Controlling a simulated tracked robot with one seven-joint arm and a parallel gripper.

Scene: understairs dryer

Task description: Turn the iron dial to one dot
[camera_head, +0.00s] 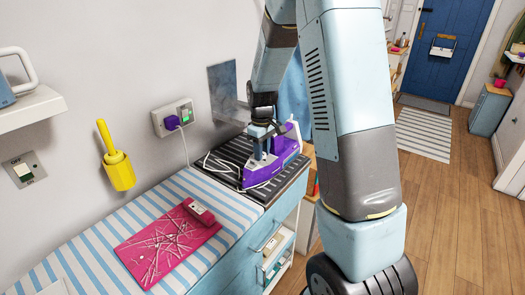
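A purple and white iron (262,172) rests on a dark ribbed mat (232,152) at the far end of the counter. Its white cord loops on the mat beside it. My arm reaches down from the top of the picture, and my gripper (262,148) points down at the top of the iron. The fingers overlap the iron in this view; I cannot tell whether they touch it or how far apart they are. The iron's dial cannot be made out, and its dots are too small to see.
A pink board (150,254) with scattered white sticks lies on the striped counter cover (105,222). A socket with a purple plug (172,122) and a yellow holder (120,172) are on the wall. Wooden floor (440,215) is clear at right, towards a blue door (452,52).

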